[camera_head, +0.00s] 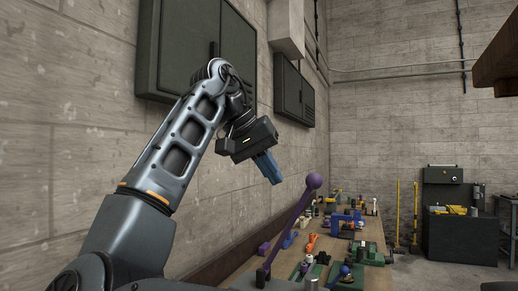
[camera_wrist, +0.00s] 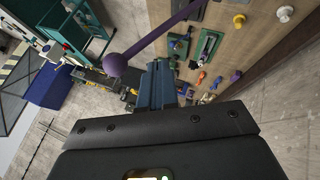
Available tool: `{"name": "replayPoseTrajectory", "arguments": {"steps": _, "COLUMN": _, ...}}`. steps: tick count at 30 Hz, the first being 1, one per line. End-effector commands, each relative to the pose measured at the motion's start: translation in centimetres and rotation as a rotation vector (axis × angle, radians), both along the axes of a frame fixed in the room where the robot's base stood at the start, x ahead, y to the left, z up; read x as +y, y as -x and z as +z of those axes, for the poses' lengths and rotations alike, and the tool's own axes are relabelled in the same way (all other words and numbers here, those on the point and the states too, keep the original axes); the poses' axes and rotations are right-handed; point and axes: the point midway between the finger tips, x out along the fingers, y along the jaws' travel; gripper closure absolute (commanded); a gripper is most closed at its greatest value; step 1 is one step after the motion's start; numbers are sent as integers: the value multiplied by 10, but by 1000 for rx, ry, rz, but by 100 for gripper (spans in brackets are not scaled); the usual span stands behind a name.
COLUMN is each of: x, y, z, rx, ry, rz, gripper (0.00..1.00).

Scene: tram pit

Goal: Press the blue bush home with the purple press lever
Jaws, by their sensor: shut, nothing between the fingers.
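The purple press lever (camera_head: 290,230) rises from the near end of the bench, tilted to the right, with a round purple knob at its top. In the wrist view its knob (camera_wrist: 115,65) is left of my fingertips, and its rod runs up to the right. My gripper (camera_head: 276,181) is shut and empty, its blue fingers pointing down and right. My shut fingers show in the wrist view (camera_wrist: 160,66). Several small blue parts are on the bench; I cannot tell which is the blue bush.
The wooden bench (camera_head: 374,236) carries many small fixtures and parts, including a blue arch-shaped piece (camera_head: 345,221) and an orange part (camera_head: 312,241). The wall with dark cabinets (camera_head: 205,50) runs along the left. A dark workstation (camera_head: 460,235) and yellow-handled tools (camera_head: 398,215) stand at the back right.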

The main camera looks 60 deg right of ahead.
Motion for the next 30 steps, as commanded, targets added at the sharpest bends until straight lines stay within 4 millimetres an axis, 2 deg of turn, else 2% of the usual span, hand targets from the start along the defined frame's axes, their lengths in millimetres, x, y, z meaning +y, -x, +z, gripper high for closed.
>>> {"name": "replayPoseTrajectory", "arguments": {"steps": 1, "x": -5, "y": 3, "z": -7, "rx": 2, "ry": -2, "rz": -3, "gripper": 100}}
{"name": "replayPoseTrajectory", "arguments": {"steps": 3, "x": -9, "y": 15, "z": -1, "rx": -3, "ry": 1, "rz": -3, "gripper": 100}}
{"name": "replayPoseTrajectory", "arguments": {"steps": 9, "x": -18, "y": 33, "z": -2, "rx": -1, "ry": 0, "rz": -1, "gripper": 100}}
{"name": "replayPoseTrajectory", "arguments": {"steps": 24, "x": -21, "y": 38, "z": -4, "rx": -4, "ry": -1, "rz": 0, "gripper": 100}}
{"name": "replayPoseTrajectory", "arguments": {"steps": 30, "x": -27, "y": 44, "z": -8, "rx": -80, "ry": -11, "rz": -2, "gripper": 100}}
